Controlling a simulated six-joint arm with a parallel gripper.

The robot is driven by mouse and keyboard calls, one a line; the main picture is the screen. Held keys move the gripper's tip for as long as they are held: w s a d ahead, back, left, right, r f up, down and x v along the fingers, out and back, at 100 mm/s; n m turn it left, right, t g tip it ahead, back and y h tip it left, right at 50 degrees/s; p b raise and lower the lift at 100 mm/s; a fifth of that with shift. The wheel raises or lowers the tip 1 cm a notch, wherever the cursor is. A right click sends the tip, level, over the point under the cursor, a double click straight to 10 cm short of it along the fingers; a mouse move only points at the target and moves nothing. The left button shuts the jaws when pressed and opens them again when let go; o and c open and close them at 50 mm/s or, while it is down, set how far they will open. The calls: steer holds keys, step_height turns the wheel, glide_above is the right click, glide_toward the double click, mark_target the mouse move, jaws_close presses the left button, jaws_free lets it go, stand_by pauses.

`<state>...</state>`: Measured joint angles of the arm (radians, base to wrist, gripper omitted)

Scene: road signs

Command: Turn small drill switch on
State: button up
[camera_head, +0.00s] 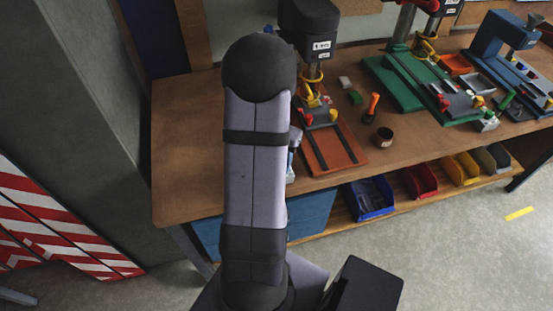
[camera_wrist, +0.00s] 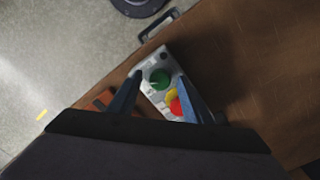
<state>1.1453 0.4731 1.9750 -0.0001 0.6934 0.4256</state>
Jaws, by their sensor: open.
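The small drill (camera_head: 308,28) stands on the bench with a dark head and an orange-red base (camera_head: 335,150). In the wrist view, a light grey control box (camera_wrist: 151,62) carries a green round knob (camera_wrist: 160,78), a yellow part (camera_wrist: 171,95) and a red button (camera_wrist: 176,106). My gripper (camera_wrist: 160,80) is open, its two blue-grey fingers reaching over the box, one on each side of the green knob in the picture. Whether they touch it I cannot tell. In the head view my arm hides the gripper and most of the box.
A green machine (camera_head: 395,85) and a blue machine (camera_head: 495,45) stand farther right. An orange-handled tool (camera_head: 372,104) and a dark cup (camera_head: 384,136) lie between. Coloured bins (camera_head: 370,196) sit on the shelf below. The wooden bench (camera_head: 185,150) is bare at the left.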

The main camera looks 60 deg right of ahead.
steer(key=c, duration=1.1)
steer(key=shift+o, duration=0.2)
steer(key=shift+n, duration=0.3)
steer(key=n, duration=1.1)
steer(key=shift+d+p, duration=0.1)
steer(key=shift+p, duration=0.2)
steer(key=shift+r+n, duration=0.1)
steer(key=shift+n, duration=0.2)
steer(key=o, duration=1.1)
steer(key=shift+c, duration=0.2)
